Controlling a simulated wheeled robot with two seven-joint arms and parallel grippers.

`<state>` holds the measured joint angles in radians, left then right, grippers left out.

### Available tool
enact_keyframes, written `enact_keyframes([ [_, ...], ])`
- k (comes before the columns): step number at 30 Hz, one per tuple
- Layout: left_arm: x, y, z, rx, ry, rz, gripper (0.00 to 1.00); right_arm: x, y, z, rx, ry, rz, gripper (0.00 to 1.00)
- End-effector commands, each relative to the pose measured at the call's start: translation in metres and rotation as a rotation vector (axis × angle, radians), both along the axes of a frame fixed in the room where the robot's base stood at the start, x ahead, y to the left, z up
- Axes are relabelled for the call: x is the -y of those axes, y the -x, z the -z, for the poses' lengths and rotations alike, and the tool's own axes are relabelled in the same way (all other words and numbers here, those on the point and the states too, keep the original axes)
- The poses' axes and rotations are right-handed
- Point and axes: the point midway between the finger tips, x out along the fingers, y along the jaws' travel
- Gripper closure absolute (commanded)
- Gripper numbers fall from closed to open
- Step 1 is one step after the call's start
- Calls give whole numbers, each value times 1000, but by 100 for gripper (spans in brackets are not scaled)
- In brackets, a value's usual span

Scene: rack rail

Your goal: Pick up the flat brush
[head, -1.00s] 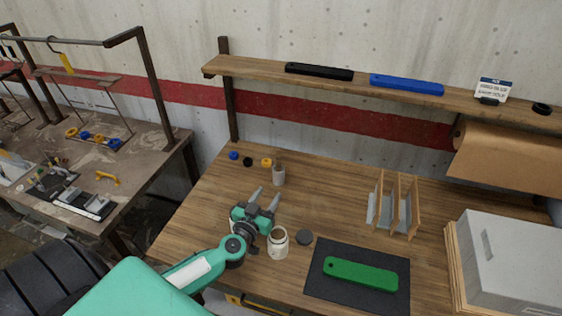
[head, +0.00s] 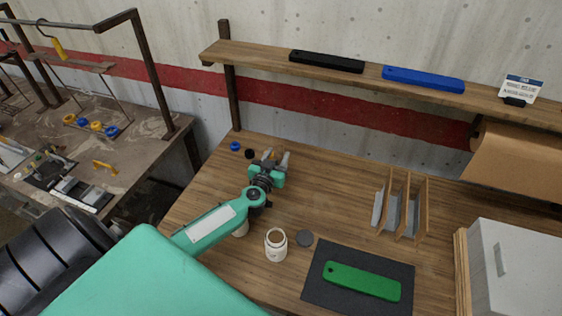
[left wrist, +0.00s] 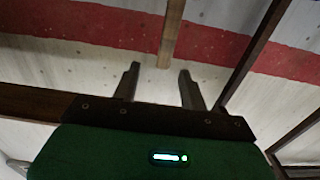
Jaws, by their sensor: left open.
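I cannot make out a flat brush for sure in either view. My left gripper (head: 276,157) is open over the back left of the wooden workbench (head: 330,200), with its fingers pointing to the back wall. A small cup near the fingers is mostly hidden by the gripper, so I cannot tell what stands in it. In the left wrist view the two fingers (left wrist: 158,82) are apart, with only wall and a wooden post behind them. My right gripper is in neither view.
A green bar (head: 361,281) lies on a dark mat (head: 315,292). A wooden divider rack (head: 408,205) and grey box (head: 520,270) are right. A shelf (head: 270,68) runs above. Blue (head: 235,146) and black (head: 250,154) caps lie left.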

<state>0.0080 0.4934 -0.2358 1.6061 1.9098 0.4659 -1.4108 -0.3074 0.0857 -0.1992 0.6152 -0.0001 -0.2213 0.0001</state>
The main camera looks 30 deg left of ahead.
Motion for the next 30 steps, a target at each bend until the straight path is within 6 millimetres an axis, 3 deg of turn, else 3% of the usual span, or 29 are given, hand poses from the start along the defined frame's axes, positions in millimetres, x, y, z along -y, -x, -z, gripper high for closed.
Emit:
enact_keyframes([
  [3, -1, -5, 0, 0, 1, 0, 56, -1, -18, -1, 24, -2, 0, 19],
  [6, -6, -15, 0, 1, 1, -1, 56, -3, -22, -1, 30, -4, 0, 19],
  [15, -17, -49, 2, 1, 0, -1, 56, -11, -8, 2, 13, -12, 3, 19],
  [23, -18, -52, 2, -1, 0, 0, 56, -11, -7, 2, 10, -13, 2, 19],
  [25, -18, -52, 2, -1, 0, 0, 64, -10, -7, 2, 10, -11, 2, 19],
  [30, -18, -52, 2, 0, 0, 0, 98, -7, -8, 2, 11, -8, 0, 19],
])
